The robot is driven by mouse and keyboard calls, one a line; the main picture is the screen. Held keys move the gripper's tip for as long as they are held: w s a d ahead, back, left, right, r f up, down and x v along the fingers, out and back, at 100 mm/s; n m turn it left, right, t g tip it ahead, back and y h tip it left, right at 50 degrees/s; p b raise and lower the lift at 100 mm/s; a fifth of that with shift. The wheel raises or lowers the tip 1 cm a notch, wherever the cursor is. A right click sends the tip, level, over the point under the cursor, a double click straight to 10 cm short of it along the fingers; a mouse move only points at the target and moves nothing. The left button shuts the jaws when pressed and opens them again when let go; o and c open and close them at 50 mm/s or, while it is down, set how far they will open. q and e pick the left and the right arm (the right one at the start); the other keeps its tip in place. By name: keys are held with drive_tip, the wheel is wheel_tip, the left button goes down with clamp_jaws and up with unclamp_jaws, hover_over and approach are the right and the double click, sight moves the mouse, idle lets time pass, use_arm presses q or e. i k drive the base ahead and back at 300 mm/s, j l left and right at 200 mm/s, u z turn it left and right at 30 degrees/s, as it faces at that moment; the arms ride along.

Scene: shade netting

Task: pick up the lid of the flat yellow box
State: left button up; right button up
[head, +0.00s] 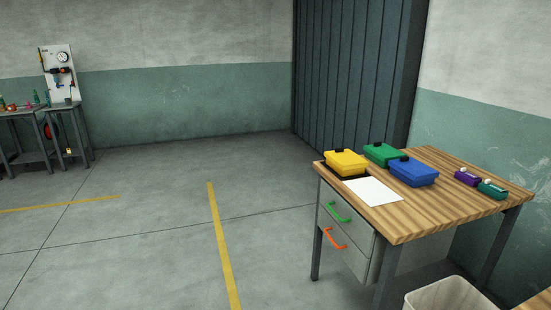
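The flat yellow box (346,168) sits at the left back corner of the wooden table, on a dark mat or base. Its yellow lid (346,159) is on top and has a small dark handle (345,151). The lid looks closed on the box. Neither of my grippers shows in the head view.
A green box (383,154) and a blue box (413,172) stand right of the yellow one. White paper (373,191) lies in front. Purple (467,177) and green (492,189) items lie at right on the wooden table (440,210). A bin (450,295) stands below.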

sight(346, 160)
drive_tip(key=i+z, duration=0.15)
drive_tip(key=i, duration=0.3)
drive_tip(key=i+j+z, duration=0.15)
drive_tip(key=i, duration=0.3)
drive_tip(key=i+j+z, duration=0.1)
drive_tip(key=i, duration=0.35)
drive_tip(key=i+j+z, duration=0.15)
drive_tip(key=i, duration=0.3)
